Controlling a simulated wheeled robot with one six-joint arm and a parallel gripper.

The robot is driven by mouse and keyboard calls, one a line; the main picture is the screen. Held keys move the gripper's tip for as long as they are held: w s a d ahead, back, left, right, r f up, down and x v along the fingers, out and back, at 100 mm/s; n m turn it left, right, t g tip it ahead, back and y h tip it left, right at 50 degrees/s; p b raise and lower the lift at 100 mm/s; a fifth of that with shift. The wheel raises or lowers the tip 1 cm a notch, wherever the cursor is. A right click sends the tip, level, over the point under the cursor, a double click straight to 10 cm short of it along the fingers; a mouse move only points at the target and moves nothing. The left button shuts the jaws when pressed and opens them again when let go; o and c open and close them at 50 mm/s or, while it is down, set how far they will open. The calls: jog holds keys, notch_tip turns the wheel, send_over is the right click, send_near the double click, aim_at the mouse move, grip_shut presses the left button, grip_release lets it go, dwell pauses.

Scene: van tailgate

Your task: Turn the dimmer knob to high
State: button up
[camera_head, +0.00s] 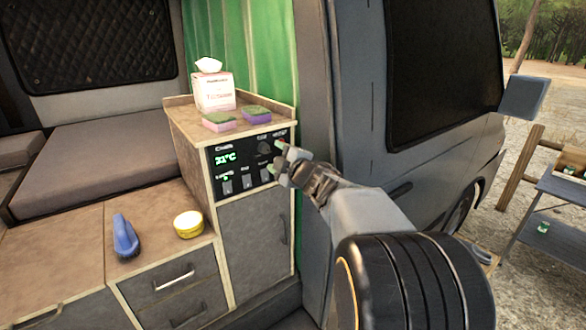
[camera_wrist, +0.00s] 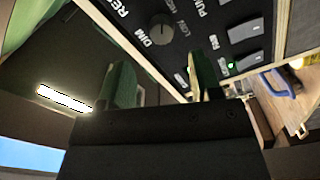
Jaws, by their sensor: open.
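The dimmer knob (camera_wrist: 162,28) is a dark round knob on the black control panel, beside the printed words DIM and LOW in the wrist view. It also shows small and dark on the panel in the head view (camera_head: 264,147). Its exact setting is too small to read. My gripper (camera_head: 278,158) is open and empty, just right of and in front of the panel. In the wrist view the two green-tipped fingers of my gripper (camera_wrist: 163,65) stand apart, below the knob in the picture. I see no contact with the knob.
The panel (camera_head: 240,184) carries a green 21°C display and several rocker switches. A tissue box (camera_head: 213,92) and two sponges (camera_head: 220,122) sit on the cabinet above. A blue brush (camera_head: 125,237) and yellow tin (camera_head: 188,224) lie on the lower counter. The van's door pillar stands right.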

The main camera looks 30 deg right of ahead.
jog(key=s, duration=0.7)
jog(key=shift+s+d+b, duration=0.35)
jog(key=shift+s+d, duration=0.05)
jog(key=shift+d, duration=0.05)
